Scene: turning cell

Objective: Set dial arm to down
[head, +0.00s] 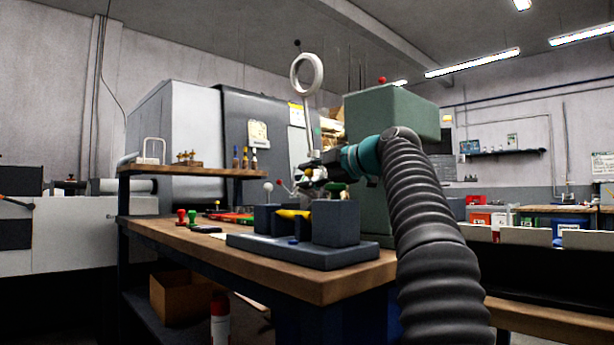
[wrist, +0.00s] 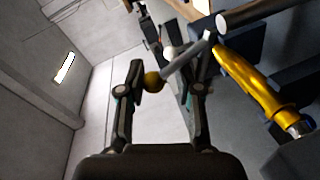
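My gripper (head: 312,177) is above the dark grey fixture (head: 335,222) on the workbench in the head view. In the wrist view my gripper (wrist: 164,80) is open, with its two black fingers well apart. A grey rod (wrist: 184,61) with a yellow ball (wrist: 152,82) at its end reaches between the fingers; it may be the dial arm. The ball is near the left finger, and the rod crosses by the right fingertip. I cannot tell whether either touches. No dial face is clear. A yellow part (wrist: 250,82) with a metal end lies right of the fingers.
The wooden bench (head: 340,276) carries the fixture, with a yellow part (head: 293,214) between its blocks. A white ball on a stem (head: 268,186) stands close by. A white ring (head: 307,73) rises behind my gripper. A raised shelf (head: 190,171) holds small tools at the left.

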